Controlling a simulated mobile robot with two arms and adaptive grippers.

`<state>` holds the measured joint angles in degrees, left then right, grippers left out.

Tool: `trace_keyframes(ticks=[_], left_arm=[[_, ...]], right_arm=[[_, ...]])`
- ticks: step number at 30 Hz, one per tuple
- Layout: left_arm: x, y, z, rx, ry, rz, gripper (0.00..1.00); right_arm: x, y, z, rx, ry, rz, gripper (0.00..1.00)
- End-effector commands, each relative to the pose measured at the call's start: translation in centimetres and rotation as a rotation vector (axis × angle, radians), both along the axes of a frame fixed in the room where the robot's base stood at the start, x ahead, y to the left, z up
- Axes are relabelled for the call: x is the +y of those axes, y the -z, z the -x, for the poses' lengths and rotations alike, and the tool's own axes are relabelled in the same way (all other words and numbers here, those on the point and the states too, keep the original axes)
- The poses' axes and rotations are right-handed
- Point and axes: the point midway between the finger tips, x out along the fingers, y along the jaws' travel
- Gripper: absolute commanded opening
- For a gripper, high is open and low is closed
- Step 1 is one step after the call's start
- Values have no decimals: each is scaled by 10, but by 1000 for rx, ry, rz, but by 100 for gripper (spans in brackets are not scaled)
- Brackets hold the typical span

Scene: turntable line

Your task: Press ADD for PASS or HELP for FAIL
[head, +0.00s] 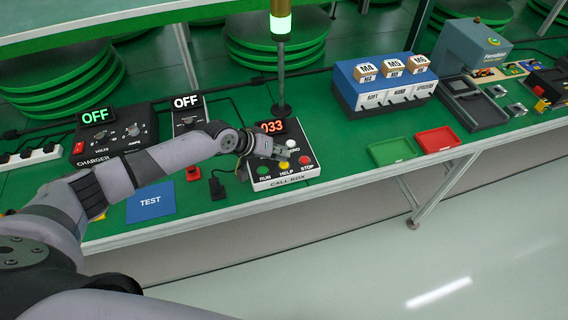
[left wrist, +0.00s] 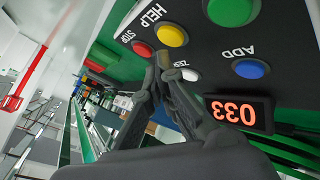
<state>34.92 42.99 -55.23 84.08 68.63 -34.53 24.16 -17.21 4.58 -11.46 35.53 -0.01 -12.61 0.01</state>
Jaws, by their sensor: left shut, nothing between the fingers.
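The call box (head: 282,182) sits near the front edge of the green bench, with a red 033 display (head: 271,127). Its green RUN (head: 263,170), yellow HELP (head: 284,166) and red STOP (head: 305,160) buttons show in front. My left gripper (head: 280,154) is shut and empty over the box, hiding the ADD button in the head view. In the left wrist view, the blue ADD button (left wrist: 251,68) is clear of the fingers. The fingertips (left wrist: 165,62) appear between HELP (left wrist: 172,35) and the white ZERO button (left wrist: 189,74); contact is unclear. My right gripper is not in view.
A lamp post with a lit green lamp (head: 281,25) stands behind the box. A charger (head: 115,135) reads OFF, left of a second unit reading OFF. A blue TEST mat (head: 150,203) lies at left. Green (head: 392,151) and red (head: 437,140) trays lie right.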

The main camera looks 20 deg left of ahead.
Motion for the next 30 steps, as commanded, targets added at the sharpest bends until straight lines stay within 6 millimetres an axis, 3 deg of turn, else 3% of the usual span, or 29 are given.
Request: trace_keyframes(ticks=[30], left_arm=[[0, 13, 0, 0, 0, 0, 0]], right_arm=[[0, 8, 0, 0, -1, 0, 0]])
